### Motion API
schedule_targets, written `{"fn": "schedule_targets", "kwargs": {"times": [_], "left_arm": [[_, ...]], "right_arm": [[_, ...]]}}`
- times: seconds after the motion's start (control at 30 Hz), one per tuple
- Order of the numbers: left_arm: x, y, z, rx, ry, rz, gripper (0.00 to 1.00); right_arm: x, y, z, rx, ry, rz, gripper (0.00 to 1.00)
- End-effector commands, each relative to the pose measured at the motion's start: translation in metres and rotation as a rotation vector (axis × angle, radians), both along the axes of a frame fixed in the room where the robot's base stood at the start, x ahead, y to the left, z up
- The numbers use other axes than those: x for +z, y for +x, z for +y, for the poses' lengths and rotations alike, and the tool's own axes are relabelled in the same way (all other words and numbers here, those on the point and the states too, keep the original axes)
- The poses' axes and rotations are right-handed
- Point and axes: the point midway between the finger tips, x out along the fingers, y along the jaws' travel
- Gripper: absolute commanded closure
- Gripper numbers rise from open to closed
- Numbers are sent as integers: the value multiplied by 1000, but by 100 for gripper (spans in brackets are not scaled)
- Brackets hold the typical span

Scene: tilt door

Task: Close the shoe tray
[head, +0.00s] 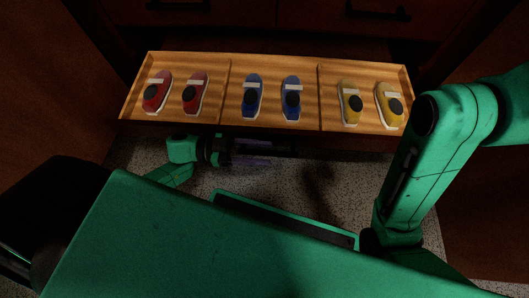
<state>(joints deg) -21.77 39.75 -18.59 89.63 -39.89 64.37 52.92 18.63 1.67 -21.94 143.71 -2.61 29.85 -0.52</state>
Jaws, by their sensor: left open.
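The shoe tray (226,92) is a light wooden drawer, pulled out from a dark cabinet. It has three compartments. A pair of red shoes (157,91) lies in the left one, blue shoes (252,96) in the middle one and yellow shoes (350,102) in the right one. My left gripper (268,153) is open and empty, just below the tray's front edge in the picture, pointing right. Whether it touches the tray front cannot be told. My right arm (430,160) rises at the right, near the tray's right front corner. Its gripper is not visible.
The dark cabinet (270,18) stands behind the tray, with two dark handles (375,11) above it. Dark wooden panels (60,75) flank both sides. Speckled floor (320,185) shows between my body and the tray.

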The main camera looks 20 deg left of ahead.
Motion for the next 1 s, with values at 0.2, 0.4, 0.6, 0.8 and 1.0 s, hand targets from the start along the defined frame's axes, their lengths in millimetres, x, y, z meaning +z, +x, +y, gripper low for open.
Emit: {"fn": "schedule_targets", "kwargs": {"times": [0.2, 0.4, 0.6, 0.8, 1.0], "left_arm": [[1, 3, -12, 1, 0, -1, 50], [1, 3, -12, 1, 0, -1, 73], [0, 3, -12, 1, 0, -1, 100], [0, 3, -11, 1, 0, -1, 100], [0, 3, -11, 1, 0, -1, 100]], "right_arm": [[1, -2, -1, -4, -1, -8, 50], [2, -2, -1, -4, -1, -8, 50], [2, -2, -1, -4, -1, -8, 50], [2, -2, -1, -4, -1, -8, 50], [2, -2, -1, -4, -1, -8, 50]]}}
